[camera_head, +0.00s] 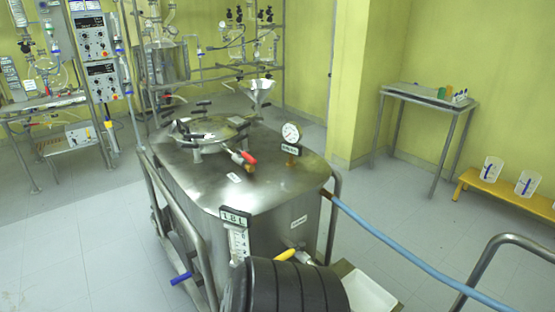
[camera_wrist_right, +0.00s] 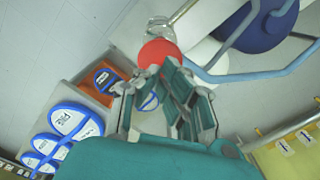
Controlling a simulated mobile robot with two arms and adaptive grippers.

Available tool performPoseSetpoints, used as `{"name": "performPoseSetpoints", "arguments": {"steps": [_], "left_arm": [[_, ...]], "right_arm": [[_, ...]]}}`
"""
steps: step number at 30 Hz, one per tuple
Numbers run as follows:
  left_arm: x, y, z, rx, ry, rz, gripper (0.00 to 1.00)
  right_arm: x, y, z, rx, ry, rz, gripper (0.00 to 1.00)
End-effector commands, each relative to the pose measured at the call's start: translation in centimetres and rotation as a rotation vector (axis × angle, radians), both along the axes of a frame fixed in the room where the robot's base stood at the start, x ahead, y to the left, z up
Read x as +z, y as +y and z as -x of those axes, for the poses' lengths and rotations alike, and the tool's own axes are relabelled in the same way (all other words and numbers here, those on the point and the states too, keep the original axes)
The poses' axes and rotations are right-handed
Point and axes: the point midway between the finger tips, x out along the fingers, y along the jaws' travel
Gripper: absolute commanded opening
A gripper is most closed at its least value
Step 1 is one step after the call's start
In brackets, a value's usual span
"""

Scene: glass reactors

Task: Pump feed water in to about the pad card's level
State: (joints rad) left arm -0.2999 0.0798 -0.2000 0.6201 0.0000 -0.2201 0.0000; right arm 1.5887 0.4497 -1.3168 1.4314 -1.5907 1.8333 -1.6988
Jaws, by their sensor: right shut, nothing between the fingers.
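A steel tank (camera_head: 245,185) stands in the middle of the head view, with a round lid (camera_head: 205,132), a dial gauge (camera_head: 291,132) and a red-handled valve (camera_head: 242,157) on top. No water level shows. My right gripper (camera_wrist_right: 160,80), teal, is shut and empty in the right wrist view. A round red knob (camera_wrist_right: 159,51) lies just beyond its fingertips; touching or apart, I cannot tell. Blue-rimmed white pads (camera_wrist_right: 75,120) lie left of it. My left gripper is not in view.
A blue hose (camera_head: 400,245) runs right from the tank. A black ribbed drum-like shape (camera_head: 285,287) blocks the tank's lower front. A bench (camera_head: 505,192) with white jugs stands at right. The right wrist view shows an orange box (camera_wrist_right: 100,78) and blue pipes (camera_wrist_right: 240,78).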

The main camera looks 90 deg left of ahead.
Motion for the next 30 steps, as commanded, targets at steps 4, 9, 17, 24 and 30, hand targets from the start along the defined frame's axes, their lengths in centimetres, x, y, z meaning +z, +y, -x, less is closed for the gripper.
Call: {"name": "performPoseSetpoints", "arguments": {"steps": [4, 9, 17, 24, 30], "left_arm": [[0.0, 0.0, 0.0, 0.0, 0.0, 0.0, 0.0], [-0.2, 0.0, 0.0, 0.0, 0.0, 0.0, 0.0], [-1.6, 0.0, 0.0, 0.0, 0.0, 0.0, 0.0], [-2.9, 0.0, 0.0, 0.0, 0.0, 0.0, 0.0], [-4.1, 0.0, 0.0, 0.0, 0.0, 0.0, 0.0]], "right_arm": [[0.0, 0.0, 0.0, 0.0, -0.001, 0.0, 0.0], [-0.2, 0.0, 0.0, 0.0, -0.001, 0.0, 0.0], [-2.3, 0.0, 0.0, -0.001, -0.001, 0.0, 0.0], [-4.4, 0.0, 0.0, -0.001, 0.0, 0.0, 0.0], [-6.2, 0.0, 0.1, 0.0, 0.003, 0.001, 0.0]]}}
